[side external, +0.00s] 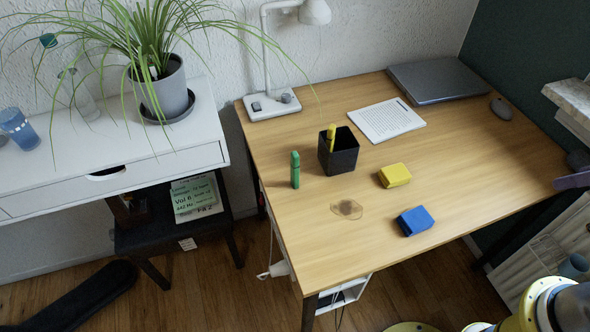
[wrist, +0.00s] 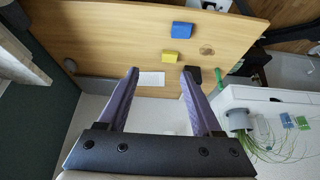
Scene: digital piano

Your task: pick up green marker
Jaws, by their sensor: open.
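The green marker (side external: 295,169) stands upright on the wooden desk (side external: 283,215), near its left edge, just left of the black pen cup (side external: 345,155). In the wrist view the green marker (wrist: 219,77) shows at the desk's edge, to the right of my gripper (wrist: 160,72). My gripper is open, with its two purple fingers spread and nothing between them. It is well apart from the marker.
A yellow marker (side external: 331,137) stands in the cup. A yellow block (side external: 394,175), a blue block (side external: 415,220) and a brown stain (side external: 346,209) are in front. Plant leaves overhang the back left.

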